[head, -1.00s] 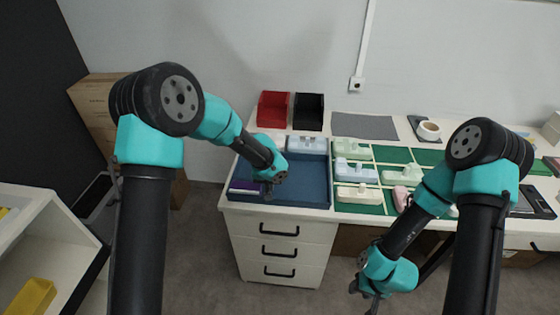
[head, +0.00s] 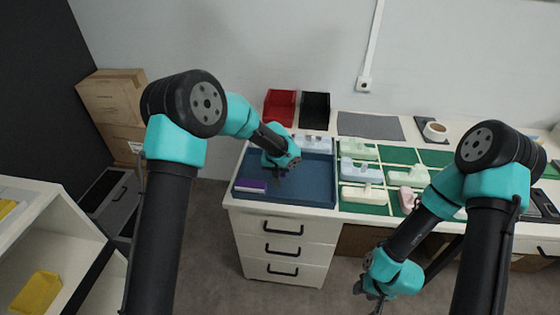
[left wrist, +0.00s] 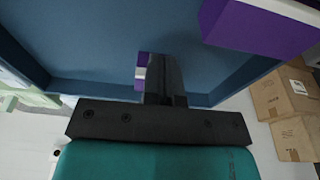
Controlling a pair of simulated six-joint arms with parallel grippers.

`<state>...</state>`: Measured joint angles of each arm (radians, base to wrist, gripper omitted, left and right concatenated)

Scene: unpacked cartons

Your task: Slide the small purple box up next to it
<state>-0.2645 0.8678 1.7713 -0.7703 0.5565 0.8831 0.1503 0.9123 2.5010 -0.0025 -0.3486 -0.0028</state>
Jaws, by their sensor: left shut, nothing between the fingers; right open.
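A purple-and-white box (head: 250,186) lies in the front left corner of the blue tray (head: 313,190). In the left wrist view a large purple box (left wrist: 258,28) shows at the upper right. A small purple-and-white piece (left wrist: 141,68), likely the small purple box, shows beside my left fingers and is partly hidden by them; I cannot tell whether they touch it. My left gripper (head: 281,171) is shut and empty, low over the tray, right of and behind the front-corner box. My right gripper (head: 371,291) is open and empty in front of the table.
Green compartments with several pale, handled blocks (head: 360,171) lie right of the tray. A red bin (head: 280,107) and a black bin (head: 314,110) stand behind it. The tray's raised walls bound its floor, and its right part is clear.

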